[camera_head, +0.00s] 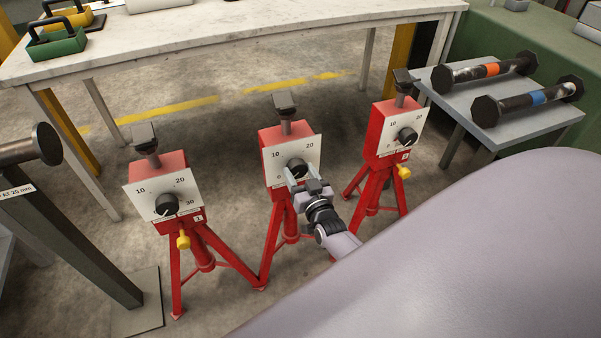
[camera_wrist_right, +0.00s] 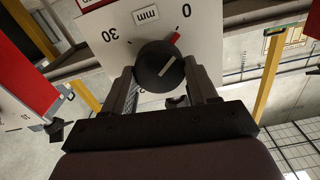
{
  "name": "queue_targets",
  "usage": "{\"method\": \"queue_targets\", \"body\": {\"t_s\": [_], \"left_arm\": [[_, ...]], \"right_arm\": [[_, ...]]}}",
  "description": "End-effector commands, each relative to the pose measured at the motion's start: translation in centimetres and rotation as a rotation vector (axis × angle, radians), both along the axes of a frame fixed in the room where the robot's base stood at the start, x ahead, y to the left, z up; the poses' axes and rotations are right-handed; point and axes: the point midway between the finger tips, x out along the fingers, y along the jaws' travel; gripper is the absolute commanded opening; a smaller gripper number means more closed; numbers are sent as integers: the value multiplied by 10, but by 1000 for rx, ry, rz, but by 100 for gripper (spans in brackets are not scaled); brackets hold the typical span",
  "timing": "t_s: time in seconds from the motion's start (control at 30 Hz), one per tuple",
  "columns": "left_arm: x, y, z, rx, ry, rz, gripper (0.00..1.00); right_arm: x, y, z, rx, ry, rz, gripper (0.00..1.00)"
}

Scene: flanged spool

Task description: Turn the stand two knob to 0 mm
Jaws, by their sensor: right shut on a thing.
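The stand two (camera_head: 290,155) is the middle of three red tripod stands, with a white dial plate marked 0, 10 and 20. Its black knob (camera_wrist_right: 160,66) shows upside down in the right wrist view, with the plate's 0 at upper right and 30 at left. A white line on the knob slants to the upper right, and a red mark shows at the knob's edge on the side of the 0. My right gripper (camera_head: 306,180) is shut on the knob, one finger on each side. My left gripper is not in view.
Stand one (camera_head: 157,180) is at left and another red stand (camera_head: 390,130) at right, each with a black knob and a yellow knob below. A grey table (camera_head: 520,125) holds two dumbbell-shaped spools (camera_head: 485,70). A long white table (camera_head: 230,38) spans the back.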

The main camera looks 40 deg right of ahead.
Motion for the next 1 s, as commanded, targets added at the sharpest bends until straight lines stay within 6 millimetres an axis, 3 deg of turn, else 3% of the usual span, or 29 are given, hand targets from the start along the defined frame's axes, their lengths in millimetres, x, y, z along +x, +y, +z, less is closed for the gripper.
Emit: {"method": "queue_targets", "body": {"t_s": [0.3,0.8,0.83,0.87,0.9,1.0], "left_arm": [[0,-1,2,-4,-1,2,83],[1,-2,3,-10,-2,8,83],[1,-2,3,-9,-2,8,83],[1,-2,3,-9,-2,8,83],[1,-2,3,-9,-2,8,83],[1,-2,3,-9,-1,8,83]], "right_arm": [[0,1,1,-99,23,0,27],[0,0,1,-118,26,1,27],[0,0,1,-118,26,1,67],[0,0,1,-117,26,1,77],[0,0,1,-117,26,1,83],[0,0,1,-115,27,0,83]]}}
